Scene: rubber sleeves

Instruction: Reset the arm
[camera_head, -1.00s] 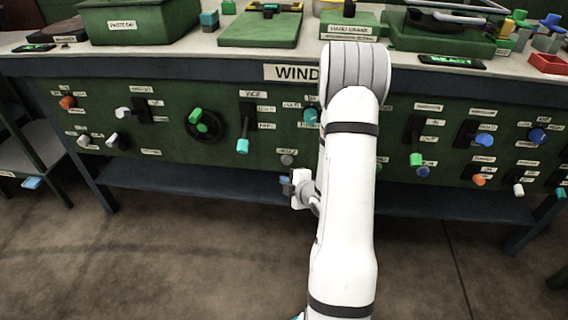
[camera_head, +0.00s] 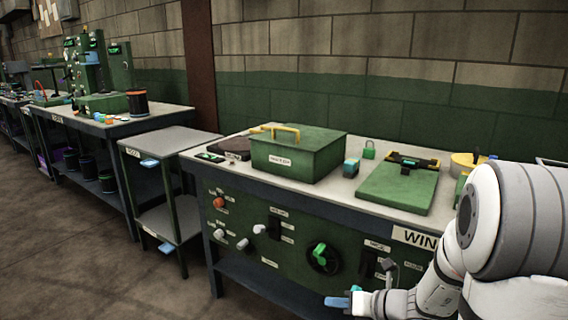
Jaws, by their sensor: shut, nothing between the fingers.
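My arm (camera_head: 520,225) fills the lower right of the head view, white with grey joint bands, and is folded in front of the green workbench's front panel. My gripper (camera_head: 338,302) shows small near the bottom edge, pointing left, with blue fingertips. It is shut and holds nothing. It appears in front of the bench's lower front, apart from the knobs. Part of the arm runs out of the picture at the right and bottom.
The workbench (camera_head: 300,203) carries a green lidded box (camera_head: 297,155) and a green board (camera_head: 398,188). A small shelf stand (camera_head: 172,141) and another bench (camera_head: 125,123) stand left. Floor at lower left is clear.

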